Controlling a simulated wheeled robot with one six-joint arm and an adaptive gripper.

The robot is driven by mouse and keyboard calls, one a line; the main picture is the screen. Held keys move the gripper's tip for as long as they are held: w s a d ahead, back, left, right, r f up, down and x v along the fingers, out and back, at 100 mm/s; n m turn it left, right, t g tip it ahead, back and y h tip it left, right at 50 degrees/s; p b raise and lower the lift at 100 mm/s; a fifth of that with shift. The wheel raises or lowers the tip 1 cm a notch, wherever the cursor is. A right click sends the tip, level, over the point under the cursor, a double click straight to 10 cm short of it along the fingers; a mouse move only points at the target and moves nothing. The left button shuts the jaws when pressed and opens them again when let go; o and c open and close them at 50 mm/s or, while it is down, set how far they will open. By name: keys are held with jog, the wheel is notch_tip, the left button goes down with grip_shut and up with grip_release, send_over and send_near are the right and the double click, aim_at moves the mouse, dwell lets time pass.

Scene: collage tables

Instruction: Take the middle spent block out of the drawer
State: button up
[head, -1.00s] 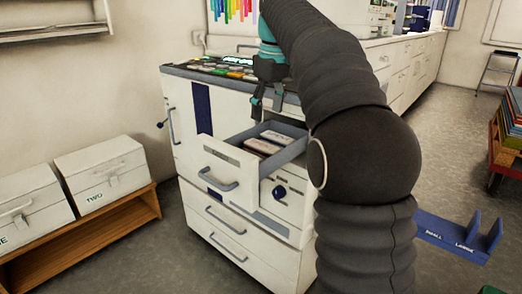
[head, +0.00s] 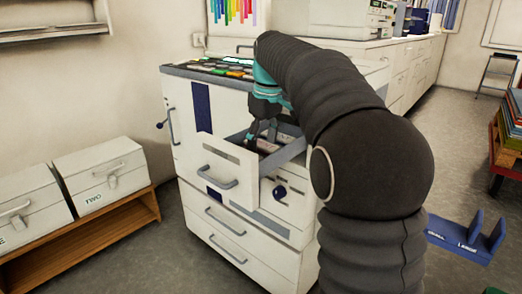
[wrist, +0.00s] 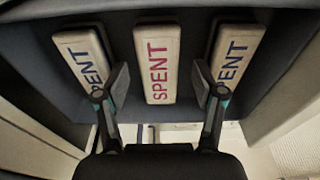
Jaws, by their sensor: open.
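In the wrist view, three pale blocks marked SPENT lie side by side in the dark-floored drawer. The middle block (wrist: 157,66) has red lettering. The left block (wrist: 84,60) and the right block (wrist: 234,60) have blue lettering. My gripper (wrist: 160,82) is open, with one finger on each side of the middle block's near part, overlapping the inner edges of the outer blocks in the picture. I cannot tell whether the fingers touch any block. In the head view, my gripper (head: 262,135) reaches down into the open drawer (head: 230,160), and the blocks are mostly hidden.
The drawer is pulled out of a white cabinet (head: 270,232) with more drawers below. Its top holds several coloured items (head: 215,68). Two white boxes stand on a wooden bench (head: 120,222) at left. A blue rack (head: 465,240) lies on the right.

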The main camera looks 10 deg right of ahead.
jog(key=c, duration=1)
jog(key=shift+r, duration=0.1)
jog(key=shift+c, duration=0.2)
